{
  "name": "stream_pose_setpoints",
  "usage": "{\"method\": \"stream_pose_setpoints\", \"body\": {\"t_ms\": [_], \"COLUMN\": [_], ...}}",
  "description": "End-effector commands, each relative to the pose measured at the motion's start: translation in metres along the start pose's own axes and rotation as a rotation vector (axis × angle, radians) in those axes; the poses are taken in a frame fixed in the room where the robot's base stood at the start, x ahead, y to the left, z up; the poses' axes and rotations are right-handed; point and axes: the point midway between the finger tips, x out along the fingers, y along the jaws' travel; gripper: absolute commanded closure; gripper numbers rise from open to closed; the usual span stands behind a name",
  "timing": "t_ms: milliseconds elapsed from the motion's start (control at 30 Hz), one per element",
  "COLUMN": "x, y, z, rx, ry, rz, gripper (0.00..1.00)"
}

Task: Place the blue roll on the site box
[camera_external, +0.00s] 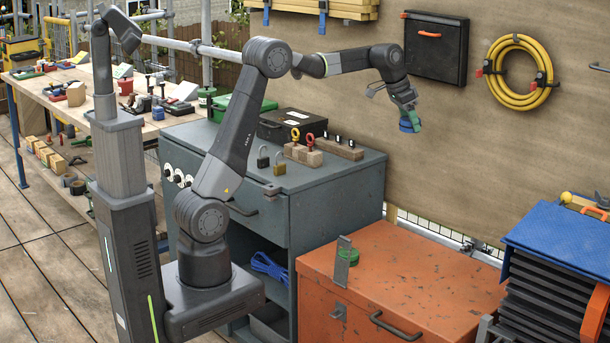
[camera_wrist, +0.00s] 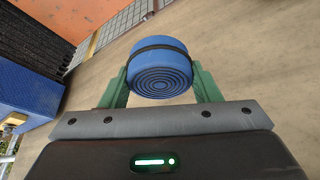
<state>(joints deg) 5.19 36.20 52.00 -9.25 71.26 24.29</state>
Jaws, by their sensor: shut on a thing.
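The blue roll (camera_wrist: 160,68) is a short blue cylinder with a dark band, held between the green fingers of my gripper (camera_wrist: 162,84) in the wrist view. In the external view my gripper (camera_external: 409,116) is raised in front of the plywood wall, with the blue roll (camera_external: 409,126) at its tip. It is shut on the roll, well above any surface. The orange-red metal box (camera_external: 420,275) at lower right, likely the site box, has a worn top. It stands below my gripper, and part of it shows at the upper left of the wrist view (camera_wrist: 85,18).
A grey cabinet (camera_external: 345,190) with padlocks and blocks stands left. Black stacked panels under a blue cover (camera_external: 565,240) stand right.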

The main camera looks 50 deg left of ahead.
Motion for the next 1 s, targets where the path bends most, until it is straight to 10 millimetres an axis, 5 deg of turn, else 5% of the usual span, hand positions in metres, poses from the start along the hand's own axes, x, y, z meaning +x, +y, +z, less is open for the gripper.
{"method": "stream_pose_setpoints", "body": {"t_ms": [33, 200, 500, 767, 1000], "x": [0.007, 0.009, 0.01, 0.042, 0.114], "y": [0.026, 0.09, 0.158, 0.164, 0.164], "z": [-0.005, -0.017, -0.023, -0.009, 0.021], "rx": [0.044, 0.151, 0.262, 0.272, 0.271], "ry": [0.002, 0.002, 0.001, -0.004, -0.008], "rz": [0.017, 0.06, 0.106, 0.111, 0.113], "gripper": [0.68, 0.68, 0.68, 0.68, 0.68]}}
